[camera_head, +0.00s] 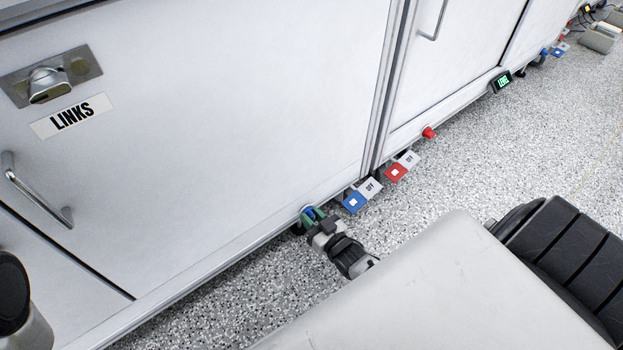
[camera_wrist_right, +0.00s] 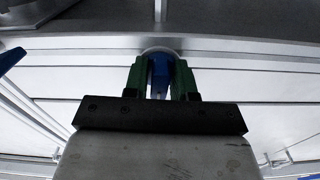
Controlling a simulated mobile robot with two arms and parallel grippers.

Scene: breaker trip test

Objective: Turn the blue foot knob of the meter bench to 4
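The blue foot knob (camera_wrist_right: 160,76) sits low on the white bench front (camera_head: 230,110), at its bottom edge. In the head view only a little of the knob (camera_head: 309,211) shows between the green fingers. My right gripper (camera_head: 313,215) is at the knob, with one finger on each side. In the right wrist view the fingers of the right gripper (camera_wrist_right: 162,80) close against the knob's sides. The knob's pointer and any number scale cannot be read. My left gripper is not in view.
Right of the knob are a blue pedal (camera_head: 355,202) and a red pedal (camera_head: 396,173), each beside an OFF plate. Farther along are a red knob (camera_head: 429,133) and a small green-lit display (camera_head: 502,82). Speckled floor (camera_head: 480,165) lies clear in front.

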